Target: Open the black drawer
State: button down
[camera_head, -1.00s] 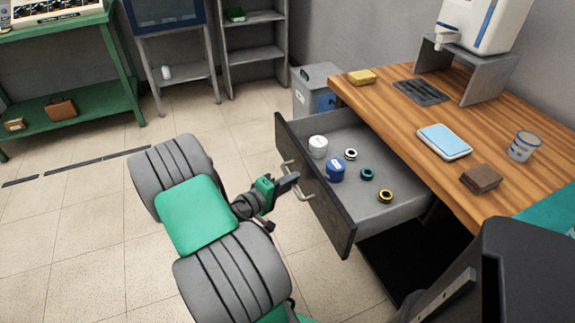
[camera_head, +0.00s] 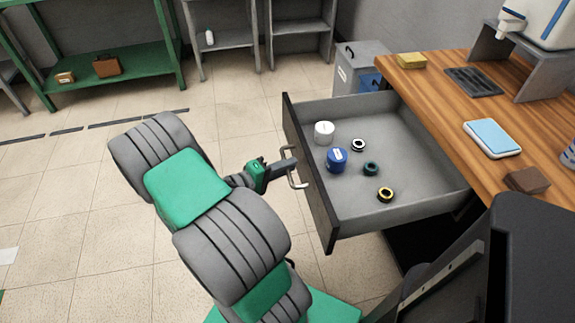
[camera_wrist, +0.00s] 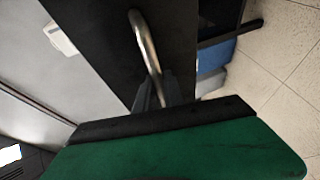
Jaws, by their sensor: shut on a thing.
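The black drawer (camera_head: 314,190) stands well out from under the wooden desk, its grey inside in view. Its pale metal handle (camera_head: 292,168) is on the black front. My gripper (camera_head: 287,167) is at the handle and shut on it. In the wrist view the curved handle (camera_wrist: 146,42) runs down between the fingers (camera_wrist: 158,92) against the dark drawer front (camera_wrist: 105,50). The fingertips are partly hidden by the gripper body. In the drawer are a white jar (camera_head: 324,132), a blue jar (camera_head: 336,160) and several small rings, one of them yellow and black (camera_head: 386,195).
The wooden desk (camera_head: 440,120) bears a light blue box (camera_head: 492,138), a brown block (camera_head: 527,180) and a yellow sponge (camera_head: 412,60). A grey bin (camera_head: 360,65) stands behind the drawer.

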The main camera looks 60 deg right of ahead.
jog(key=c, duration=1.5)
grip_release()
jog(key=shift+o, duration=0.2)
jog(key=v, duration=0.7)
jog(key=shift+a, duration=0.35)
jog(key=shift+w+r+p, duration=0.1)
jog(key=shift+w+p, duration=0.15)
jog(key=shift+p, duration=0.1)
